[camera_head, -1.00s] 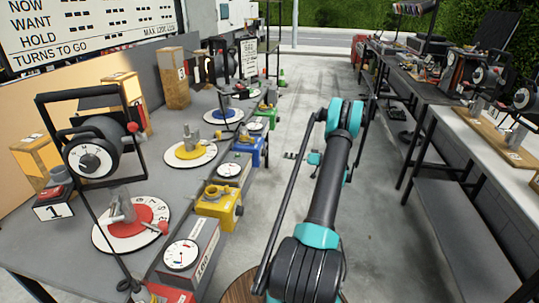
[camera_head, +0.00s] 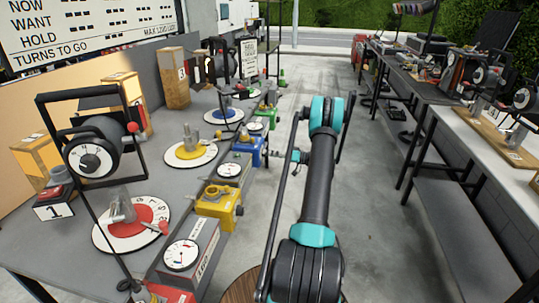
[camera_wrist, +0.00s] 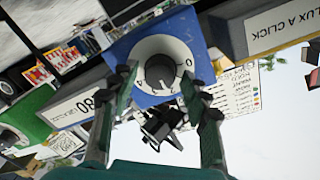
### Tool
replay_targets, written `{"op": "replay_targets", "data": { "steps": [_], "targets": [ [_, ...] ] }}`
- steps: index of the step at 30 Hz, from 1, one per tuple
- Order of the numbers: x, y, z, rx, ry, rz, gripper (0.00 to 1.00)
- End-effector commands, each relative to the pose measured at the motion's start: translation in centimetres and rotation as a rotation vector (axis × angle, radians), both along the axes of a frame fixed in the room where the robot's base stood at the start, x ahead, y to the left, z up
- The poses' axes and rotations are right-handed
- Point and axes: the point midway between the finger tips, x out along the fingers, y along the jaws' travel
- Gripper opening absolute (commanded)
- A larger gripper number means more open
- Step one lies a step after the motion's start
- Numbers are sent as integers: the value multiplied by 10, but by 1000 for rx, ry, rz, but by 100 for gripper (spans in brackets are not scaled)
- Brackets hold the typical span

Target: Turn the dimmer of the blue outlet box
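The blue outlet box (camera_head: 258,152) stands at the bench's right edge in the head view, between the yellow and green boxes. In the wrist view, the blue box (camera_wrist: 205,50) shows upside down with its round dimmer dial, a grey knob (camera_wrist: 160,72) on a white numbered ring. My gripper (camera_wrist: 160,80) is open, with one finger on each side of the knob in the picture. Contact with the knob cannot be told. In the head view my gripper (camera_head: 299,156) is small, just right of the blue box, partly hidden by my arm.
A yellow box (camera_head: 220,206) and a green box (camera_head: 268,125) sit along the same bench edge. Round dials and machines stand on the bench (camera_head: 60,235). The aisle floor (camera_head: 375,240) is clear. Another workbench (camera_head: 480,145) stands at the right.

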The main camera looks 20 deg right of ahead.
Motion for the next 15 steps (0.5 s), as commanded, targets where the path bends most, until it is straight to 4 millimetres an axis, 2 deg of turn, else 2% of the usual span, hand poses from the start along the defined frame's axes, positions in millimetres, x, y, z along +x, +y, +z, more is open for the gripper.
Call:
{"op": "replay_targets", "data": {
  "steps": [2,9,15],
  "targets": [
    [0,0,0,0,0,0,33],
    [0,0,0,0,0,0,4],
    [0,0,0,5,10,0,2]
  ]
}}
